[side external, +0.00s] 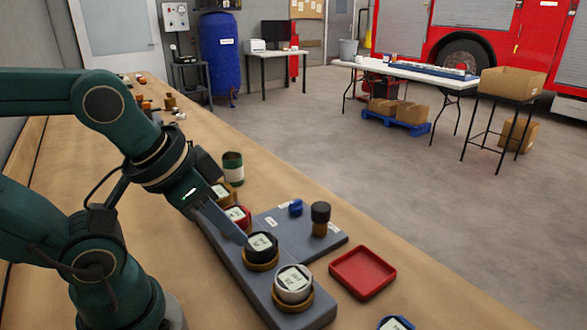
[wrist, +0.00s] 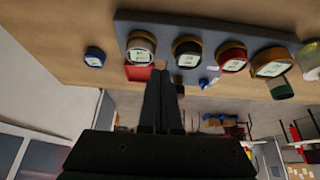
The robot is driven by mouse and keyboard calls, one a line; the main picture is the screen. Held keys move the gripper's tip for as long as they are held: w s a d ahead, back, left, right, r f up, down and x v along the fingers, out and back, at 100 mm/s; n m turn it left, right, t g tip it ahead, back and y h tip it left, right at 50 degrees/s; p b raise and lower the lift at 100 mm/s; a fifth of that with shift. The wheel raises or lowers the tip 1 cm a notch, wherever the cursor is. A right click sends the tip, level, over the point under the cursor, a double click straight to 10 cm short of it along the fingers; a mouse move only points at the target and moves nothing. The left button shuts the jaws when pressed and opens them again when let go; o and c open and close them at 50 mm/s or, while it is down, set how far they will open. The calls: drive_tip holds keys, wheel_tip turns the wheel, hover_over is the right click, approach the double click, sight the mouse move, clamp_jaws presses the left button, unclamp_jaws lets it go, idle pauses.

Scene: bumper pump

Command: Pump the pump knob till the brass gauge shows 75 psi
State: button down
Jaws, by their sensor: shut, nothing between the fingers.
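The pump knob (side external: 320,211), a black cap on a brass stem, stands upright on the grey plate (side external: 335,239). The brass gauge (side external: 221,191) is at the far end of the gauge row, partly hidden by my wrist; it also shows at the right of the row in the wrist view (wrist: 272,62). Its reading is too small to make out. My gripper (side external: 243,239) is shut and empty, pointing down over the row by the black gauge (side external: 262,246), left of the knob and apart from it. In the wrist view the shut fingers (wrist: 164,75) hide part of the plate.
A red gauge (side external: 238,216) and a silver gauge (side external: 293,282) share the row. A blue knob (side external: 296,207) sits beside the pump knob. A red tray (side external: 362,272), a blue gauge (side external: 397,323) and a green can (side external: 233,167) stand around the plate on the wooden bench.

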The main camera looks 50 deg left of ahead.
drive_tip(key=w+d+r+n+t+h, duration=0.3)
drive_tip(key=w+r+n, duration=0.4)
drive_tip(key=w+n, duration=0.55)
drive_tip(key=n, duration=1)
hover_over(315, 206)
wheel_tip(315, 206, down, 4)
drive_tip(key=shift+h, duration=0.4)
drive_tip(key=shift+f, duration=4.35)
drive_tip(key=shift+f, duration=0.1)
